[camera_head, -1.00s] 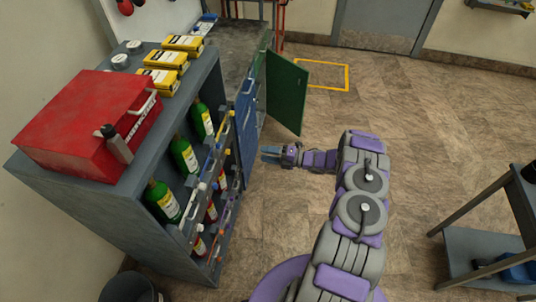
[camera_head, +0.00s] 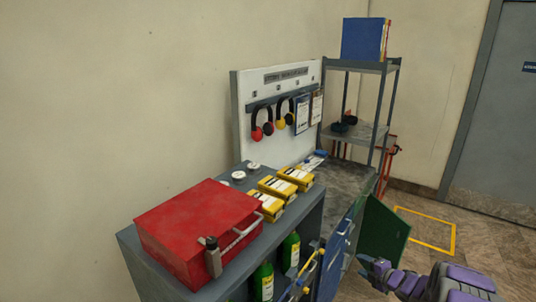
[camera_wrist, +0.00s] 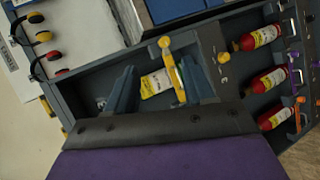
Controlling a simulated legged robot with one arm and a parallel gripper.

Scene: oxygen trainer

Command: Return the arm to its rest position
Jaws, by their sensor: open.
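My gripper (camera_head: 371,264) shows at the lower right of the head view, its fingers pointing left toward the cabinet (camera_head: 318,218), near the blue door (camera_head: 335,262) and the green door (camera_head: 384,232). Purple and grey links of my arm trail off the bottom edge. In the wrist view my gripper (camera_wrist: 156,72) has its two blue fingers well apart. A yellow-and-white label (camera_wrist: 155,83) and a yellow handle (camera_wrist: 171,65) appear between and beyond the fingers. I see nothing held, and cannot judge the distance to the cabinet.
A red case (camera_head: 195,228) and yellow boxes (camera_head: 285,186) sit on the cabinet. Green bottles (camera_head: 290,250) stand inside; red bottles (camera_wrist: 270,78) show in the wrist view. A shelf rack (camera_head: 362,68) stands behind. Floor beyond the green door is clear (camera_head: 480,245).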

